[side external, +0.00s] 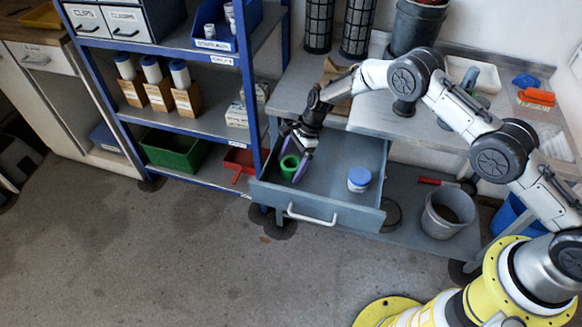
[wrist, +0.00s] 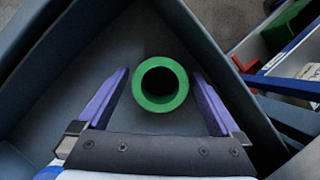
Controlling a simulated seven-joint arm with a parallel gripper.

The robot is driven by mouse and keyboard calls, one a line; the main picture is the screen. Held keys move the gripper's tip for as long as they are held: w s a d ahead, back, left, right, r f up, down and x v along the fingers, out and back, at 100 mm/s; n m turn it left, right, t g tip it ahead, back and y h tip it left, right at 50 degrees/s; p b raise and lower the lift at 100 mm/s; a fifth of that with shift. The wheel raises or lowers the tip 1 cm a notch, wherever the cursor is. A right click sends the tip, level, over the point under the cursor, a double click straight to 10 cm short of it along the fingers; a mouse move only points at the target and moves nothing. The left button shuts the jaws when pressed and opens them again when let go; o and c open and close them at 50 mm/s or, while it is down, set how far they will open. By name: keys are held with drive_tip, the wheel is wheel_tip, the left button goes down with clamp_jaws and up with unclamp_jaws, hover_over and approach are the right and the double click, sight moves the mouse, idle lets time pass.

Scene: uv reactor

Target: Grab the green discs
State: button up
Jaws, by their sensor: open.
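A green ring-shaped disc (wrist: 160,102) with a dark round hole lies in the open grey drawer; whether several discs are stacked here I cannot tell. In the side view the green disc (side external: 289,164) is near the drawer's left corner. My gripper (wrist: 160,92) is open, with one purple finger on each side of the disc and a visible gap on both sides. In the side view my gripper (side external: 295,163) reaches down into the drawer at the disc. Whether the fingers are at the disc's height is unclear.
The drawer (side external: 345,213) has raised walls close around my gripper. A white jar with a blue lid (side external: 359,179) stands in its right part. A blue-framed shelf (side external: 255,100) with a green bin (side external: 172,152) and a red bin (side external: 240,160) stands to the left.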

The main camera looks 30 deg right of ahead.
drive_tip(key=c, duration=1.3)
drive_tip(key=shift+r, duration=0.15)
drive_tip(key=shift+c, duration=0.2)
